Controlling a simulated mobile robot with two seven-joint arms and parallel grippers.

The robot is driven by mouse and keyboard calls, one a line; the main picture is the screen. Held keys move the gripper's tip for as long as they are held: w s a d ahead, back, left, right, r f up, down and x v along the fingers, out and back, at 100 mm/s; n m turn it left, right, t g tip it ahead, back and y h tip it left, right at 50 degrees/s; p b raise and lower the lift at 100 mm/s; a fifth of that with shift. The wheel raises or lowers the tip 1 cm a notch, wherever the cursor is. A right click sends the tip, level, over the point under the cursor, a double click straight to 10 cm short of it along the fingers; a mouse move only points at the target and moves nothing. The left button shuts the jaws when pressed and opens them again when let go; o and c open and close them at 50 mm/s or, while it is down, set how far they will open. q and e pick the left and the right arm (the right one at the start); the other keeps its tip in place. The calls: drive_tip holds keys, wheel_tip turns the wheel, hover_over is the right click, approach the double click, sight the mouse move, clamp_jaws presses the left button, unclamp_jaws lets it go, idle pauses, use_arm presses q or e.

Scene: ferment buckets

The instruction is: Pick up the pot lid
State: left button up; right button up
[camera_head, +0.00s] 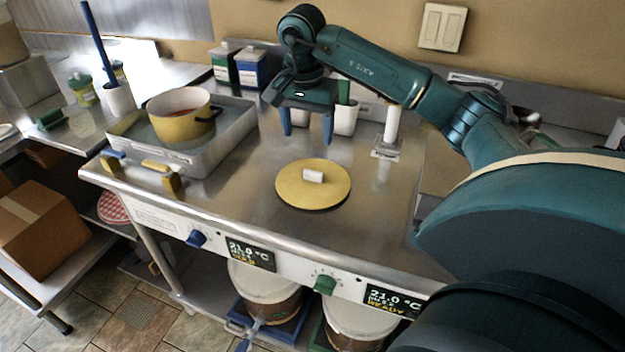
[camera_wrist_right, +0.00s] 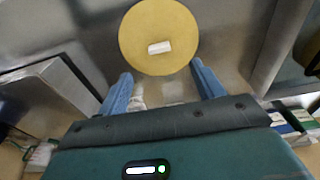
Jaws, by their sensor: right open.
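The pot lid (camera_head: 296,192) is a flat yellow disc with a white block handle (camera_head: 313,176). It lies on the steel counter, near its middle. In the right wrist view the lid (camera_wrist_right: 150,64) shows beyond the fingertips, with its white handle (camera_wrist_right: 159,47) facing up. My right gripper (camera_head: 306,138) is open and empty, with blue fingers pointing down. It is above the counter behind the lid and apart from it. The fingers also show in the right wrist view (camera_wrist_right: 160,80). My left gripper is not seen. A yellow pot (camera_head: 182,126) without a lid stands in the metal tray.
The metal tray (camera_head: 222,135) stands left of the lid. White cups (camera_head: 345,120) and a white post (camera_head: 391,125) stand behind. Green and blue boxes (camera_head: 250,68) are at the back wall. Steel around the lid is clear. Knobs and displays (camera_head: 250,255) line the front edge.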

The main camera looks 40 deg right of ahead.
hover_over(313, 172)
drive_tip(key=a, duration=0.1)
drive_tip(key=f, duration=0.7)
drive_tip(key=shift+s+f+p, duration=0.15)
drive_tip(key=shift+s+p, duration=0.1)
drive_tip(key=shift+p, duration=0.05)
drive_tip(key=shift+w+d+f+p, duration=0.1)
drive_tip(key=shift+d+f+p, duration=0.1)
drive_tip(key=shift+f, duration=0.7)
drive_tip(key=shift+w+d+f+p, duration=0.1)
drive_tip(key=shift+d+f+p, duration=0.1)
drive_tip(key=shift+f, duration=0.7)
drive_tip(key=shift+w+d+f+p, duration=0.1)
drive_tip(key=shift+f+p, duration=0.1)
drive_tip(key=shift+f, duration=0.7)
drive_tip(key=shift+r, duration=0.1)
drive_tip(key=c, duration=1.1)
